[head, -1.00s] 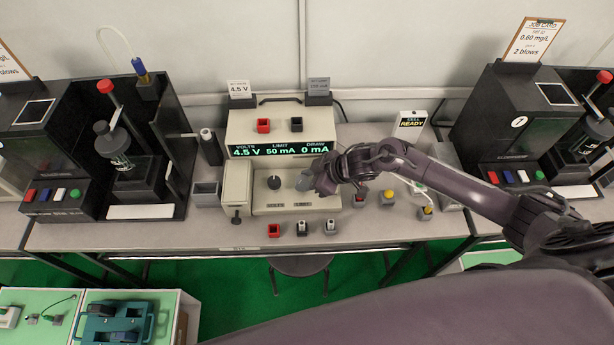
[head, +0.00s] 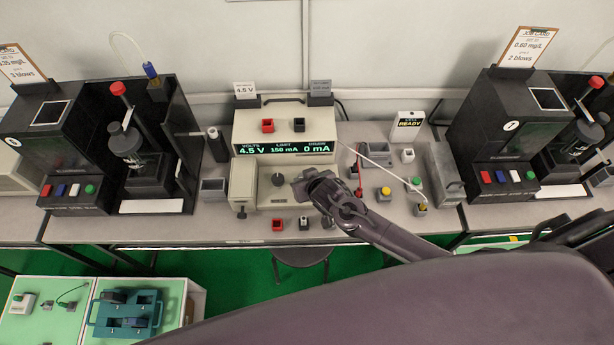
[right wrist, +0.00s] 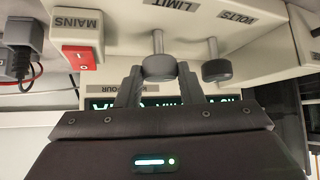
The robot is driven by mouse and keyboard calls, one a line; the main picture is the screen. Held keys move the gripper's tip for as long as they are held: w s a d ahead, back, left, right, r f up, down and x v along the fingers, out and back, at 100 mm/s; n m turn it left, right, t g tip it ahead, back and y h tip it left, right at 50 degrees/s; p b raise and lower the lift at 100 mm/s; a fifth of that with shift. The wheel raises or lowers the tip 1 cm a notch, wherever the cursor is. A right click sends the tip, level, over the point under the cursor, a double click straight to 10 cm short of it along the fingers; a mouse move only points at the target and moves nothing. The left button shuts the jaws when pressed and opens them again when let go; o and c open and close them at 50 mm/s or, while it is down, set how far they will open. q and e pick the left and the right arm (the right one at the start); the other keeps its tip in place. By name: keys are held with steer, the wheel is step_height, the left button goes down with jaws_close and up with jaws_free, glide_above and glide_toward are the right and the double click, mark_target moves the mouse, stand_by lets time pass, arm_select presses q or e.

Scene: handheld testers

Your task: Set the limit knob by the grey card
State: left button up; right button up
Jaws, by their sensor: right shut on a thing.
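The power supply (head: 240,185) stands mid-bench in the head view. Its green display (head: 285,148) reads 4.5 V, a limit that looks like 150 mA, and 0 mA. The grey card (head: 320,87) stands on top at the right; its print is too small to read surely. A white card (head: 245,89) beside it reads 4.5 V. My right gripper (head: 303,186) is at the limit knob, which it hides in the head view. In the right wrist view its fingers are shut around the dark limit knob (right wrist: 159,68). The volts knob (right wrist: 216,70) is free beside it. My left gripper is not in view.
A red mains switch (right wrist: 80,57) is near the gripper in the right wrist view. Red and black sockets (head: 268,126) are above the display. Dark tester stations stand at left (head: 130,150) and right (head: 530,140). Several small blocks and leads lie right of the supply.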

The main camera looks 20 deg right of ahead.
steer(key=shift+a+m+h, duration=0.1)
steer(key=shift+m+h, duration=0.5)
steer(key=shift+m, duration=0.2)
steer(key=shift+w+r, duration=0.1)
steer(key=o, duration=1)
steer(key=v, duration=0.7)
steer(key=shift+s+r+b, duration=0.25)
steer(key=shift+s+b, duration=0.1)
steer(key=shift+b, duration=0.05)
steer(key=shift+a, duration=0.15)
